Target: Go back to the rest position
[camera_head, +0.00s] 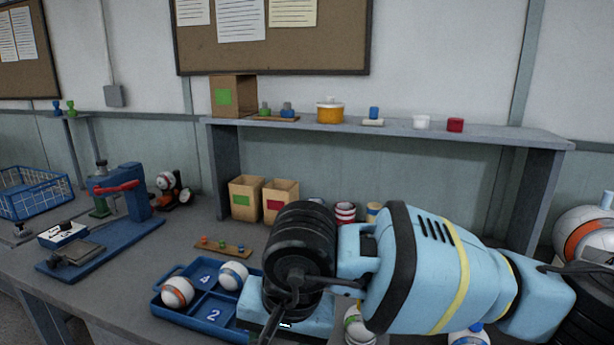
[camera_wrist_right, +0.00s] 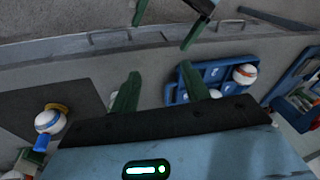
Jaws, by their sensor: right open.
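My right arm reaches in from the right in the head view, over the bench. Its gripper body (camera_head: 286,322) is beside the blue numbered tray (camera_head: 192,333); its fingers are hidden there. In the right wrist view my right gripper (camera_wrist_right: 160,69) has its two green fingers apart with nothing between them. The tray (camera_wrist_right: 172,94) shows past its right finger. Two more green finger-like pieces (camera_wrist_right: 194,33) at the top of that view may be my left gripper, only partly seen. My left gripper is not visible in the head view.
A blue press with a red handle (camera_head: 137,195) and a blue wire basket (camera_head: 38,194) stand to the left. Two cardboard boxes (camera_head: 246,199) stand behind, under a shelf (camera_head: 400,130).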

